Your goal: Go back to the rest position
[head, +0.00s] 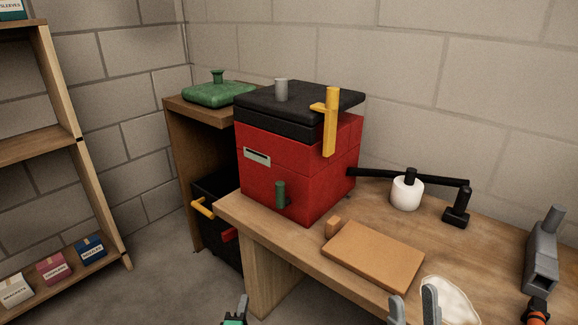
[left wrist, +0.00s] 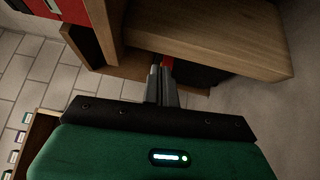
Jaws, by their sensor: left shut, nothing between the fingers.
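My left gripper (head: 242,304) shows at the bottom edge of the head view, in front of the wooden workbench and left of its front leg. Its grey fingers are together with nothing between them. In the left wrist view its fingertips (left wrist: 163,72) are close together below the bench's edge, touching nothing that I can make out. My right gripper (head: 414,304) is at the bottom edge of the head view, near the bench's front edge. Its two grey fingers stand apart with no object seen between them; its lower part is out of frame.
A red box with a black lid (head: 290,170) stands on the workbench (head: 300,245). A tan board (head: 372,255), white cloth (head: 452,300), black lamp-like arm (head: 410,177) and grey tool (head: 543,255) lie right. A shelf (head: 62,120) stands left; the floor (head: 165,285) between is clear.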

